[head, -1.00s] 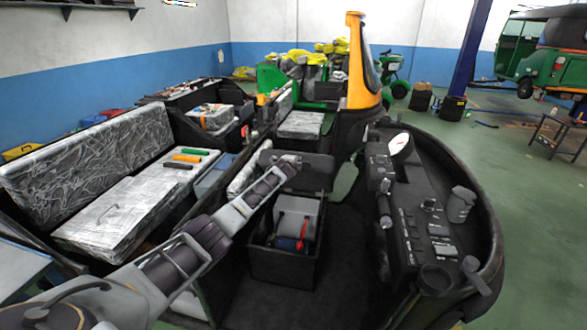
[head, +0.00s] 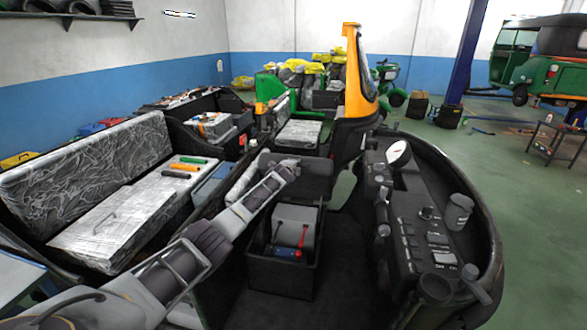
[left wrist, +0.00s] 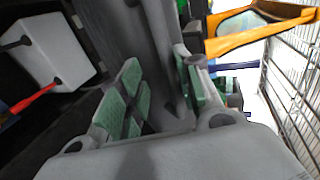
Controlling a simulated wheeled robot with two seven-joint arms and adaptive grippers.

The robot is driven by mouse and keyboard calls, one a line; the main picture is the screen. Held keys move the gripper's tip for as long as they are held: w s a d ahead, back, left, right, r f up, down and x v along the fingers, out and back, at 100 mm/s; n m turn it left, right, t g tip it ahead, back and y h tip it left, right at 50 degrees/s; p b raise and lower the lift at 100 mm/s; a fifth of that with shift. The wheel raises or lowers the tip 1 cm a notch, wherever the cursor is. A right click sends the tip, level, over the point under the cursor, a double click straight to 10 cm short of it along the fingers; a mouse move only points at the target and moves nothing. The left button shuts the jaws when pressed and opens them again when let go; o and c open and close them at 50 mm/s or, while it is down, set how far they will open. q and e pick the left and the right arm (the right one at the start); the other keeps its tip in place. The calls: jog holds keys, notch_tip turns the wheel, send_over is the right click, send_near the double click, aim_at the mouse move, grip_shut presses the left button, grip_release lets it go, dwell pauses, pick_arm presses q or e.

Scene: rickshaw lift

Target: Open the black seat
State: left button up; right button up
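The black seat (head: 312,180) stands raised, close to upright, at the back of an open black box (head: 283,279) in the head view. A grey case (head: 297,226) with a red-handled tool (head: 298,248) shows inside the box. My left gripper (head: 288,167) is at the upper left part of the seat. In the left wrist view its green-padded fingers (left wrist: 160,95) are apart, with a dark grey panel (left wrist: 150,45), apparently the seat, between and beyond them. Whether either pad touches it is unclear. My right gripper is not in view.
A silver-covered bench (head: 120,215) with several tools lies at left. The black dashboard (head: 430,225) with handlebar curves around the right. An orange frame (head: 356,75) stands behind the seat. Green floor (head: 535,220) is open at far right.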

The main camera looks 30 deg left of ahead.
pick_arm(q)
jog(key=shift+s+a+f, duration=0.15)
jog(key=shift+s, duration=0.15)
jog(key=v, duration=1.1)
jog(key=shift+d+r, duration=0.25)
jog(key=shift+d, duration=0.05)
dwell(1.1)
jog(key=shift+s+n, duration=0.15)
jog(key=shift+n, duration=0.15)
dwell(0.5)
